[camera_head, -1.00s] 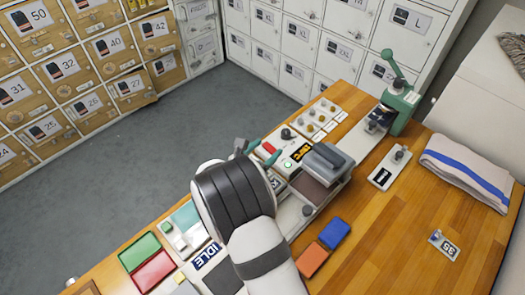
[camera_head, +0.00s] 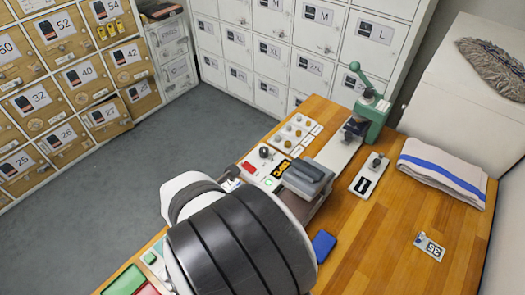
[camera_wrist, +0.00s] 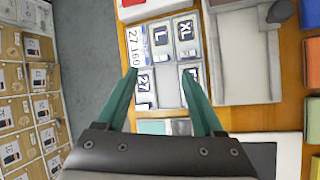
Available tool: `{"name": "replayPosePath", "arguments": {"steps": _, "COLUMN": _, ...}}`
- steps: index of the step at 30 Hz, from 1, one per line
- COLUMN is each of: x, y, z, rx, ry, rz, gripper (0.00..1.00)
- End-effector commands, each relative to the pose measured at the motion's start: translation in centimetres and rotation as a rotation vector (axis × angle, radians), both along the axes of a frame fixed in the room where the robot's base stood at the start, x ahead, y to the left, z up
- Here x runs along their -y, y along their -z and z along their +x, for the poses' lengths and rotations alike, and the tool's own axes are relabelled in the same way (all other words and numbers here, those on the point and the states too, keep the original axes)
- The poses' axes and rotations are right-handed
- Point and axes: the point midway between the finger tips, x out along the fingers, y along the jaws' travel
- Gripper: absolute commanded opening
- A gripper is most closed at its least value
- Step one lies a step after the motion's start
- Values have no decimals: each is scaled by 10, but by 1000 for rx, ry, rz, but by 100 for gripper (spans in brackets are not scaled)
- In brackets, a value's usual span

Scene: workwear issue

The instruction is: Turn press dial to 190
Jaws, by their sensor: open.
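The heat press (camera_head: 307,176), with a dark grey upper plate, stands on the wooden bench. Its white control panel carries a black round knob (camera_head: 264,152), which looks like the dial, a yellow-lit display (camera_head: 281,168) and a green-ringed button (camera_head: 268,182). The dial's setting and the display's digits are too small to read. My gripper (camera_wrist: 160,72) is open and empty in the wrist view, its teal fingers above a tray of size labels (camera_wrist: 160,95). In the head view my arm hides most of the gripper, which is left of the panel. The dial is not seen in the wrist view.
A green hand press (camera_head: 372,115) stands at the bench's far end. A folded towel (camera_head: 442,172), a black-knobbed plate (camera_head: 371,172) and a blue pad (camera_head: 323,245) lie on the bench. Lockers (camera_head: 280,45) stand behind. The right part of the bench is largely clear.

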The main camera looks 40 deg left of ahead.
Motion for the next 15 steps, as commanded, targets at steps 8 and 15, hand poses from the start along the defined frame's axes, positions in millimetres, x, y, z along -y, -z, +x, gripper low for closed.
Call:
{"name": "replayPosePath", "arguments": {"steps": 8, "x": -88, "y": -33, "z": -52, "rx": -681, "ry": 708, "rz": 816, "gripper": 69}}
{"name": "replayPosePath", "arguments": {"steps": 15, "x": -70, "y": -93, "z": 45, "rx": -692, "ry": 1295, "rz": 1491, "gripper": 69}}
